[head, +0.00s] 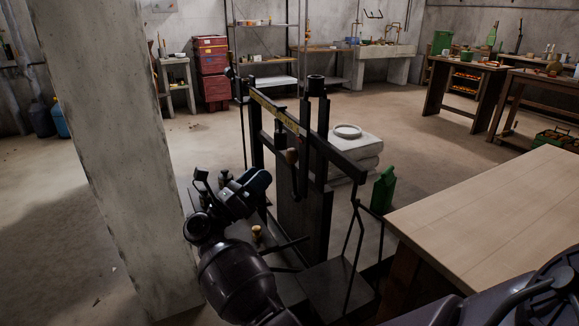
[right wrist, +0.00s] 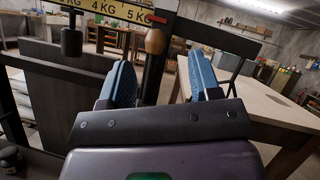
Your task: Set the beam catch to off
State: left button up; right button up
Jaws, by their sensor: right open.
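The beam scale (head: 318,215) stands in the middle of the head view, dark, with a yellow marked strip (head: 272,110) along its beam. The strip also shows in the right wrist view (right wrist: 105,8). A brown wooden knob (head: 291,156) sits below the beam; it looks like the catch handle. In the right wrist view the knob (right wrist: 155,42) shows beyond and between my fingers. My right gripper (head: 264,177) is open, its blue fingers (right wrist: 160,80) apart with nothing between them, short of the knob. My left gripper is not in view. The catch's exact setting cannot be told.
A concrete pillar (head: 105,140) stands left of the scale. A wooden table (head: 500,220) is close on the right. A green container (head: 383,190) and stacked pale sacks (head: 350,150) stand behind the scale. A dark sliding weight (right wrist: 71,38) hangs beside the knob.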

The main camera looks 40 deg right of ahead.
aim_at(288, 161)
jog(key=d, duration=0.3)
jog(key=d+r+m+g+y, duration=0.1)
jog(key=d, duration=0.2)
jog(key=d+r+m+g, duration=0.1)
jog(key=d, duration=0.3)
jog(key=shift+s+y, duration=0.1)
jog(key=shift+y, duration=0.2)
jog(key=shift+f, duration=0.1)
grip_shut()
